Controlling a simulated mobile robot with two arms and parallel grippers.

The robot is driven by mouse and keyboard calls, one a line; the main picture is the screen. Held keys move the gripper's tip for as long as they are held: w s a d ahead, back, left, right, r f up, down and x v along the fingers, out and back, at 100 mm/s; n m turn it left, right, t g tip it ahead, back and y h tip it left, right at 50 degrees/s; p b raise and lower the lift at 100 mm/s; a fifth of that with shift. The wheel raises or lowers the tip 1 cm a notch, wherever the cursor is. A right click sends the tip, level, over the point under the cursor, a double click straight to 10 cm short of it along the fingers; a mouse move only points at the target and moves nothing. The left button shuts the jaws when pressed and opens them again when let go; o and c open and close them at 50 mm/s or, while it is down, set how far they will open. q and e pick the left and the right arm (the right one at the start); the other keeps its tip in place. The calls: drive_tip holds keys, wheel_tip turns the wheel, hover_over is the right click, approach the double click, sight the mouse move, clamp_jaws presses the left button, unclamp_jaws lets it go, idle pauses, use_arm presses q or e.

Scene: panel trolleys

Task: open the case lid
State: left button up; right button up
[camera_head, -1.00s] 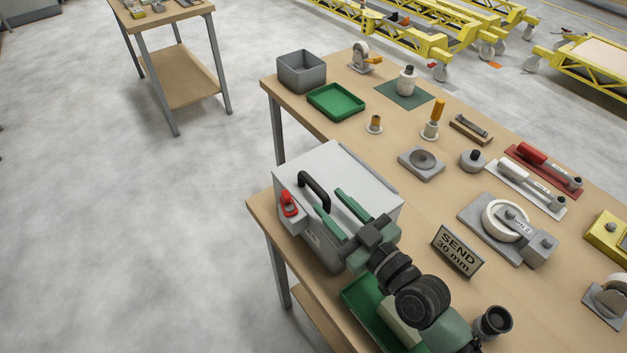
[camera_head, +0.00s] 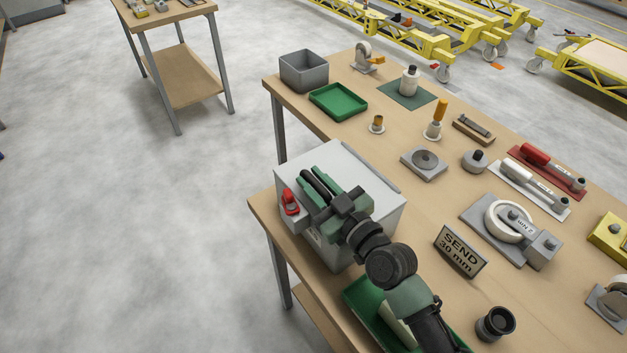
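The grey case (camera_head: 376,214) stands on the near end of the workbench with its pale lid (camera_head: 345,157) down. A black handle (camera_head: 311,178) rises from the lid, and a red latch (camera_head: 290,202) sits on the case's left side. My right gripper (camera_head: 314,180) is over the lid, its green fingers open on either side of the handle. The handle lies between them; I cannot tell whether they touch it. The gripper and wrist hide part of the lid and the case front. My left gripper is not in view.
A grey bin (camera_head: 304,70) and green tray (camera_head: 338,101) stand behind the case. Open floor (camera_head: 130,230) lies left of the workbench.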

clamp_jaws()
idle(1.2)
